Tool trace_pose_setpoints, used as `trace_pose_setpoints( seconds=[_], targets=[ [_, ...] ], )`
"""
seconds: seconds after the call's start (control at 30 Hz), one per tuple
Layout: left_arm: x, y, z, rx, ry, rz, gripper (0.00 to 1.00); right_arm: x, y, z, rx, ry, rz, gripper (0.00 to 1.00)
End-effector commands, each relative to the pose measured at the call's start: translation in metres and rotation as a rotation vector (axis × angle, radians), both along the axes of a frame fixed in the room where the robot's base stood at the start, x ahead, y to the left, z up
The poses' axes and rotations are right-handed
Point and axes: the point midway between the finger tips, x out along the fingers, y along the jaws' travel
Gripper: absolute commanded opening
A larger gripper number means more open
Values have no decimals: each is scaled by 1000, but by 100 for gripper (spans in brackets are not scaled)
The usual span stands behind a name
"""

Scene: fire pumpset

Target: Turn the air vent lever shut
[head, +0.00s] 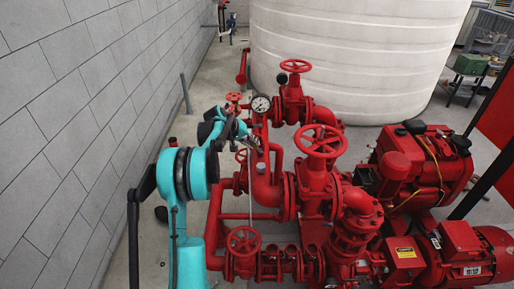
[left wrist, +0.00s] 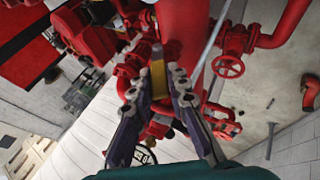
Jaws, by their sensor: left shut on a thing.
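The air vent lever (left wrist: 158,76) shows in the left wrist view as a short yellow bar beside the thick red vertical pipe (left wrist: 185,30). My left gripper (left wrist: 157,88) has its two dark fingers on either side of the lever and is shut on it. In the head view my left arm reaches in along the wall, and the left gripper (head: 251,143) is at the red pipe below the pressure gauge (head: 261,103). The lever is too small and covered to make out there. My right gripper is not in view.
Red handwheels (head: 321,141) and valves stand close on the right of my left arm. A red engine (head: 424,165) is further right, and a large white tank (head: 355,60) is behind. The grey block wall (head: 75,110) runs along the left, with a narrow strip of floor beside it.

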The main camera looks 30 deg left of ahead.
Motion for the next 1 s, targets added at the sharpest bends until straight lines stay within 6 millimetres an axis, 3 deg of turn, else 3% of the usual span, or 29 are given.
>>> trace_pose_setpoints(
  seconds=[0.03, 0.7, 1.0],
  targets=[
    [-2, 4, -9, -38, -24, 3, 0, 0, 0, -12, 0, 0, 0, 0],
    [-14, 23, -44, -573, -351, -2, 0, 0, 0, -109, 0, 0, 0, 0],
    [-15, 24, -55, -754, -459, -5, 0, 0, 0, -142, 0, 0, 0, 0]
  ],
)
